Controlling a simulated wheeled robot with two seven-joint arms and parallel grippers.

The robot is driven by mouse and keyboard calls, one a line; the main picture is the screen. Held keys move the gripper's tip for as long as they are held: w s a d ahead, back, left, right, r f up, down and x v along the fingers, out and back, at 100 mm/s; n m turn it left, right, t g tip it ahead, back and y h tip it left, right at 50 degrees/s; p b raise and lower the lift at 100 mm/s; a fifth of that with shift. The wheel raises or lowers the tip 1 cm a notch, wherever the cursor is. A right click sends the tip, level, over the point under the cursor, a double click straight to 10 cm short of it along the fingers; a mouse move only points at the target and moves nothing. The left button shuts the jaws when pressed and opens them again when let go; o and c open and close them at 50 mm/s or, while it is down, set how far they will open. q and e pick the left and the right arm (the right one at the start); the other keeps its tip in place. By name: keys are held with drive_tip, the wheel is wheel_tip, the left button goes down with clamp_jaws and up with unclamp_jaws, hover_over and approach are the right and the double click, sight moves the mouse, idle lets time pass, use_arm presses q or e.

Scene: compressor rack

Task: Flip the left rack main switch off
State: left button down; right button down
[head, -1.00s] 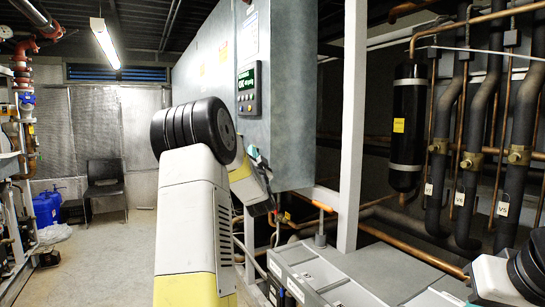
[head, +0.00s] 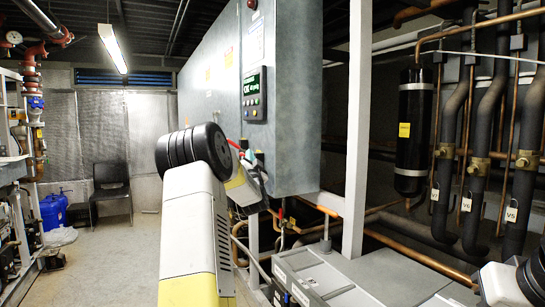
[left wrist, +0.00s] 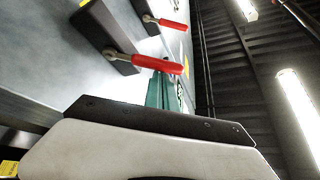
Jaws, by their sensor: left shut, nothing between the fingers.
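Two red-handled rotary switches show in the left wrist view on the grey cabinet: a nearer one (left wrist: 155,62) on a dark plate and a farther one (left wrist: 170,25) above it. I cannot tell which is the left rack main switch. A small red handle (head: 235,145) also shows in the head view, mostly hidden behind my arm. My left gripper (head: 258,164) is at the cabinet's lower side, partly behind my arm. Its teal fingers (left wrist: 165,90) are shut, empty, and overlap the nearer handle's tip; contact is unclear. My right gripper is out of view.
The grey cabinet (head: 290,100) carries a control panel with a green display (head: 253,93). A white post (head: 357,130) and a grey unit (head: 350,280) stand to the right, with pipes behind. The floor (head: 115,265) at left is open; a black chair (head: 111,185) stands at the back.

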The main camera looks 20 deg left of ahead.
use_arm(q)
drive_tip(key=shift+s+a+f+n+g+y, duration=0.15)
drive_tip(key=shift+f+n+y, duration=0.15)
drive_tip(key=shift+n, duration=0.25)
drive_tip(key=shift+s+a+f+n+g+y, duration=0.15)
drive_tip(key=shift+n+y, duration=0.15)
drive_tip(key=shift+n, duration=0.25)
wheel_tip(320, 180, down, 8)
drive_tip(key=n+g+y, duration=0.8)
drive_tip(key=n+g, duration=0.1)
drive_tip(key=n, duration=1)
drive_tip(key=shift+n+g, duration=0.4)
